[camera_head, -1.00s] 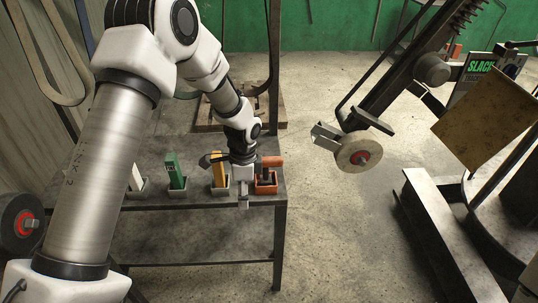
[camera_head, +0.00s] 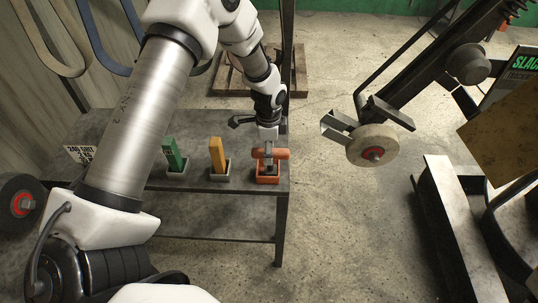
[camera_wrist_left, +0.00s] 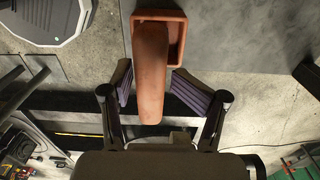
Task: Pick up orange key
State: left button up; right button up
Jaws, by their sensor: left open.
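The orange key (camera_head: 281,154) stands in its small orange holder (camera_head: 267,179) at the right end of the metal bench. My left gripper (camera_head: 268,160) is right over it in the head view, hiding part of it. In the left wrist view the orange key (camera_wrist_left: 152,75) lies between the two spread fingers of the left gripper (camera_wrist_left: 154,80), with a gap on each side. The orange holder (camera_wrist_left: 177,40) shows behind the key. The right gripper is not in view.
A yellow key (camera_head: 217,153) and a green key (camera_head: 173,154) stand in grey holders to the left on the bench (camera_head: 230,206). A polishing wheel (camera_head: 372,146) on a dark machine arm is to the right. Open concrete floor lies between.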

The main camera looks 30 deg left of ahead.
pick_arm(q)
jog(key=shift+s+r, duration=0.35)
jog(key=shift+s, duration=0.1)
jog(key=shift+w+f, duration=0.35)
jog(key=shift+w, duration=0.05)
jog(key=shift+s+r, duration=0.1)
jog(key=shift+s, duration=0.05)
jog(key=shift+c, duration=1)
grip_shut()
